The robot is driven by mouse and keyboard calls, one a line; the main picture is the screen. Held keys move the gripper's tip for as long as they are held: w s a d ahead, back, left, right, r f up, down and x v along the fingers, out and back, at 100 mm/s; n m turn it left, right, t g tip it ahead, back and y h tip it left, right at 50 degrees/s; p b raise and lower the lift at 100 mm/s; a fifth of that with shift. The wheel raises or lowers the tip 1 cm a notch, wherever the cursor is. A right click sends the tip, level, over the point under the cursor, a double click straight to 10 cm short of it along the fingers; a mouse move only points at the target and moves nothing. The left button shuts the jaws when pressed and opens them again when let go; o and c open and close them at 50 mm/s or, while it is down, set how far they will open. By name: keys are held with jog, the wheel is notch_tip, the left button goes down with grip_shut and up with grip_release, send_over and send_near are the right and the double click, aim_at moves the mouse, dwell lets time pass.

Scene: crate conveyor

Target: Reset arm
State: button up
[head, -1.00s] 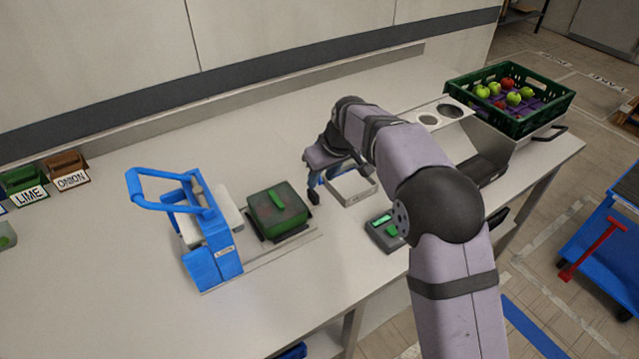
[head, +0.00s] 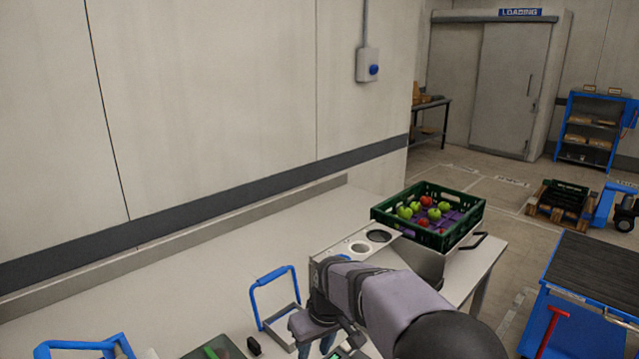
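My arm reaches in from the bottom right, bent over the bench (head: 215,262). My gripper (head: 328,343) points down near the bottom edge of the head view, close to a metal frame with a raised blue handle (head: 254,300). The fingers are small and partly cut off, so I cannot tell whether they are open or shut, or touch anything.
A green crate (head: 402,226) of red and green apples stands at the bench's right end, beside a metal plate with round holes (head: 338,248). A blue cart (head: 575,310) stands right. A blue-handled device (head: 70,347) shows bottom left. The bench along the wall is clear.

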jog(key=s+d+f+m+g+h, duration=0.1)
jog(key=s+d+f+m, duration=0.1)
jog(key=s+d, duration=0.6)
jog(key=s+d+f+m+g, duration=0.1)
jog(key=s+d+f+m, duration=0.2)
jog(key=s+d, duration=0.5)
jog(key=s, duration=0.8)
jog(key=shift+s+d+f+m+h, duration=0.15)
jog(key=shift+s+m+h, duration=0.25)
